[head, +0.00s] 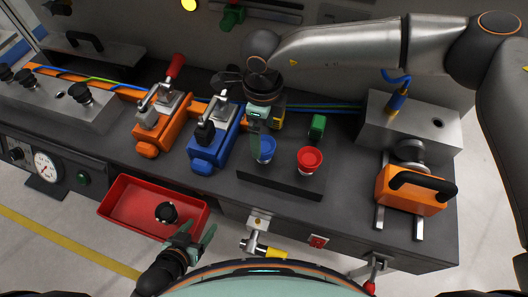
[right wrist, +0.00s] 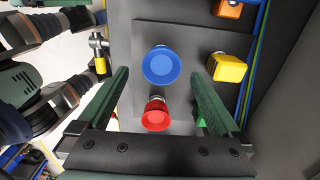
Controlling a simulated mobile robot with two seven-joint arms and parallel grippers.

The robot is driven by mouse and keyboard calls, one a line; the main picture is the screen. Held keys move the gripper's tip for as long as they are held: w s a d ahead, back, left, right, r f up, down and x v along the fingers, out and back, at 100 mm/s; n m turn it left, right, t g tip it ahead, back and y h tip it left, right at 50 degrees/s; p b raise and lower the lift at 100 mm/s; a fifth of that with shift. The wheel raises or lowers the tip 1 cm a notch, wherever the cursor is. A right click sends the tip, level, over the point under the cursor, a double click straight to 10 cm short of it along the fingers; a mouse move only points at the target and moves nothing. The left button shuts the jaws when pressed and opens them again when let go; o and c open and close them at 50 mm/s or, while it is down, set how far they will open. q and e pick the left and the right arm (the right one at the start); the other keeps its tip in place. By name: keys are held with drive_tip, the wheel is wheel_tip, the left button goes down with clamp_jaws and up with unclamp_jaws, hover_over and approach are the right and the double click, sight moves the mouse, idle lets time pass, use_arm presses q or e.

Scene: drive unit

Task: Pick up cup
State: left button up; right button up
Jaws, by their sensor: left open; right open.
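A blue cup (head: 265,150) and a red cup (head: 310,160) stand side by side on a dark raised block (head: 282,180) at the bench's front. In the right wrist view the blue cup (right wrist: 161,65) lies between the fingertip ends, and the red cup (right wrist: 156,115) lies nearer the palm. My right gripper (head: 258,130) is open and empty, close above the blue cup; one finger partly overlaps that cup in the head view. It also shows in the right wrist view (right wrist: 159,78). My left gripper (head: 194,241) is open and empty, low in front of the bench.
A red tray (head: 125,200) holding a dark round knob (head: 166,212) is beside my left gripper. Blue (head: 215,140) and orange (head: 160,125) lever units stand left of the cups. A green block (head: 317,127) is just behind them. An orange handled unit (head: 410,195) is at right.

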sight(264, 144)
wheel_tip(264, 144, down, 6)
drive_tip(key=shift+w+f+b, duration=0.1)
drive_tip(key=shift+w+b, duration=0.05)
drive_tip(key=shift+b, duration=0.85)
drive_tip(key=shift+c, duration=0.2)
drive_tip(key=shift+d, duration=0.1)
drive_tip(key=c, duration=1.4)
drive_tip(key=shift+c, duration=0.2)
drive_tip(key=shift+r, duration=0.2)
